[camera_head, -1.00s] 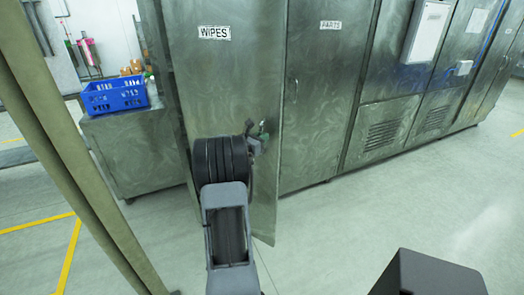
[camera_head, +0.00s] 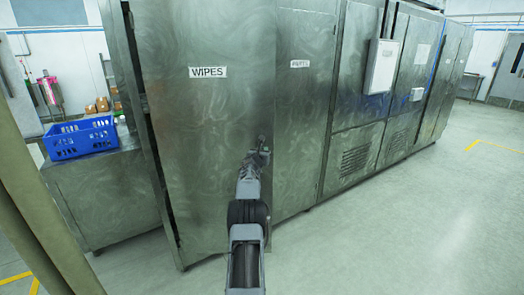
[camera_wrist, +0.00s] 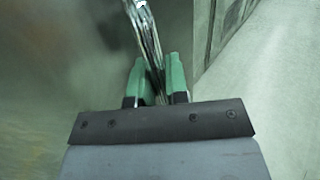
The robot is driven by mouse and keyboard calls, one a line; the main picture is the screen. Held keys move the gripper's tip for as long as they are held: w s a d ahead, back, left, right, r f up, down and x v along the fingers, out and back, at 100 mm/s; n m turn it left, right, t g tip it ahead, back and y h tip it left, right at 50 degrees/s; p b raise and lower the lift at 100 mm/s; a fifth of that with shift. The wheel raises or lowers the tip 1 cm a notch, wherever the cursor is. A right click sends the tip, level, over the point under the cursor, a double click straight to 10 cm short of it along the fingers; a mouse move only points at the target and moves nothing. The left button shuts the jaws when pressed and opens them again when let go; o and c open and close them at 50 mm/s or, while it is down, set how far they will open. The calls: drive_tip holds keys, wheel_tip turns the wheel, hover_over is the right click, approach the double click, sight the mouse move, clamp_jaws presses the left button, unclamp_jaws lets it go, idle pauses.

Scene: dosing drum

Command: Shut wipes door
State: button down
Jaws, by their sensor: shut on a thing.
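The wipes door (camera_head: 200,120) is a tall steel cabinet door with a WIPES label, in the middle left of the head view. A dark gap runs down its left edge. Its right edge lies close to the parts door (camera_head: 297,120); I cannot tell whether it is fully flush. My gripper (camera_head: 258,152) is at the door's right side, at handle height. In the wrist view my gripper (camera_wrist: 158,82) has green fingertips closed around a shiny metal handle (camera_wrist: 150,35). My arm hides the door's lower right edge.
A blue crate (camera_head: 80,138) stands on a low steel cabinet (camera_head: 105,195) at the left. More steel cabinets (camera_head: 355,150) run off to the right. A brownish post (camera_head: 35,215) rises at the near left. The floor (camera_head: 400,230) at the right is clear.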

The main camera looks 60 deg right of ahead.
drive_tip(key=shift+w+d+r+p, duration=0.1)
drive_tip(key=shift+w+d+p, duration=0.3)
drive_tip(key=shift+d+p, duration=0.15)
drive_tip(key=c, duration=1.3)
unclamp_jaws()
drive_tip(key=shift+w, duration=0.1)
drive_tip(key=shift+o, duration=0.7)
drive_tip(key=shift+s, duration=0.2)
drive_tip(key=a+b, duration=0.1)
drive_tip(key=b, duration=0.2)
drive_tip(key=shift+s+a+f, duration=0.1)
drive_tip(key=shift+a+f, duration=0.2)
drive_tip(key=shift+a, duration=0.05)
drive_tip(key=s+a+b, duration=0.2)
drive_tip(key=a+b, duration=0.2)
drive_tip(key=a, duration=0.7)
drive_tip(key=shift+s+a+r, duration=0.2)
drive_tip(key=shift+a, duration=0.2)
